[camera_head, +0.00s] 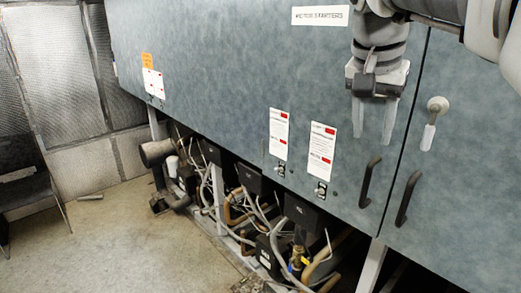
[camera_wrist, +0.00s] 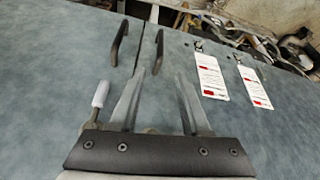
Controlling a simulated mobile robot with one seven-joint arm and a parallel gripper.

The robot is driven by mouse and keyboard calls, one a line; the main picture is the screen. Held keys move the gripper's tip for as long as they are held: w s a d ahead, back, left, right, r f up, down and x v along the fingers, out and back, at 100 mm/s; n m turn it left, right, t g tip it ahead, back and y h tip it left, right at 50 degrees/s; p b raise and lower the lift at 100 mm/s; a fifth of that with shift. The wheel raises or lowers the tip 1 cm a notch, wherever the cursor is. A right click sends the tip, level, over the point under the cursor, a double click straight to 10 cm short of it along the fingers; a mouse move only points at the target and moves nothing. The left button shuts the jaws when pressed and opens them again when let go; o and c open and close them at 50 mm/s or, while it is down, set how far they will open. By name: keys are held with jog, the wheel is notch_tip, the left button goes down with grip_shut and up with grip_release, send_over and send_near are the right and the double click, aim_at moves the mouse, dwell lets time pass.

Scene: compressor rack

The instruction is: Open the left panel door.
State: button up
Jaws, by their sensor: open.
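The left panel door (camera_head: 230,70) is a blue-grey panel, shut flush with the right one. Its black bar handle (camera_head: 370,182) stands near the seam, below my gripper in the head view. My gripper (camera_head: 374,136) is open and empty, with its fingers pointing down toward that handle but apart from it. In the wrist view, which is turned over, the left door's handle (camera_wrist: 158,50) lies just beyond the fingertips of my gripper (camera_wrist: 159,74).
The right door (camera_head: 470,170) has its own black handle (camera_head: 408,198) and a lever with a white grip (camera_head: 433,122), close beside my gripper. Tags (camera_head: 320,150) hang on the left door. Pipes and compressors (camera_head: 260,215) fill the space below. Open floor (camera_head: 110,240) lies at left.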

aim_at(367, 186)
jog(key=x, duration=1.7)
grip_shut()
dwell(0.8)
